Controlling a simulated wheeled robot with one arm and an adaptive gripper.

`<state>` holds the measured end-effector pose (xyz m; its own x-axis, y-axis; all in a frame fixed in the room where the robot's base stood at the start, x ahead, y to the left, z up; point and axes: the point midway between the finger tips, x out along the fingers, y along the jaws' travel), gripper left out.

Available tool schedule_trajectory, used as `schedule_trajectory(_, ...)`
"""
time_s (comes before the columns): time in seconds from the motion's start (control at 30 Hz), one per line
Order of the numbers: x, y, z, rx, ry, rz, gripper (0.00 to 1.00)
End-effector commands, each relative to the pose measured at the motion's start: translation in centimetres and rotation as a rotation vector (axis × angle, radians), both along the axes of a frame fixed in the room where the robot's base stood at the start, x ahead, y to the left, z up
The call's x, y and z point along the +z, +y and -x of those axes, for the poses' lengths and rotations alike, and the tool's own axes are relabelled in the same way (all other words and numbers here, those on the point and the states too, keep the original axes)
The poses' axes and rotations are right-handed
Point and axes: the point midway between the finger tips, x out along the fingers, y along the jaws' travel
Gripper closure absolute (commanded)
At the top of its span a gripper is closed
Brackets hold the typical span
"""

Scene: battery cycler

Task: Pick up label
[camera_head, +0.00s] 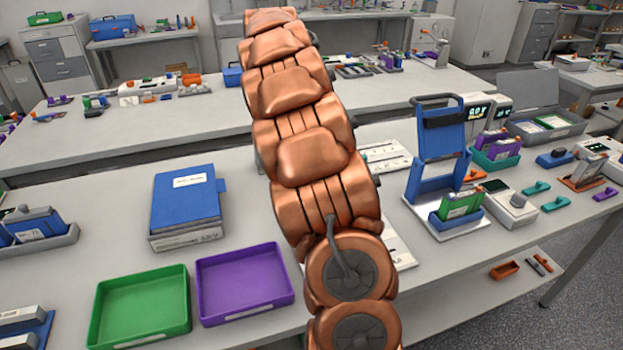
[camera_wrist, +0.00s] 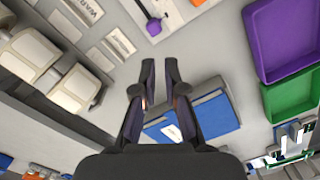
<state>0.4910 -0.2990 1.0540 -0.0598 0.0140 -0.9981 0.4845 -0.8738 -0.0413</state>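In the wrist view my gripper (camera_wrist: 160,66) points at the bench, its two dark fingers apart with nothing seen between them. A white label with dark print (camera_wrist: 84,11) lies flat at the upper left, ahead and left of the fingertips. Another pale label (camera_wrist: 118,43) lies nearer to them, with more pale strips beside it. I cannot tell which one the task means. In the head view my copper arm covers the middle of the bench and hides my gripper; a white sheet (camera_head: 386,156) shows right of the arm.
A blue binder (camera_head: 186,205) lies left of the arm; it also shows below the fingers in the wrist view (camera_wrist: 212,112). Green (camera_head: 140,305) and purple (camera_head: 245,280) trays sit near the front edge. A blue stand (camera_head: 436,165) and instruments are at right.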

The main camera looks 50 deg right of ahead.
Motion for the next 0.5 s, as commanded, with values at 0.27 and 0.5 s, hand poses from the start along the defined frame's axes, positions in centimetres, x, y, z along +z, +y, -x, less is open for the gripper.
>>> schedule_trajectory(0.27, -2.2, -6.2, -1.9, 0.171, -0.033, -0.038, 0.90)
schedule_trajectory(0.5, -4.3, -10.8, -2.4, 0.334, -0.077, -0.077, 0.90)
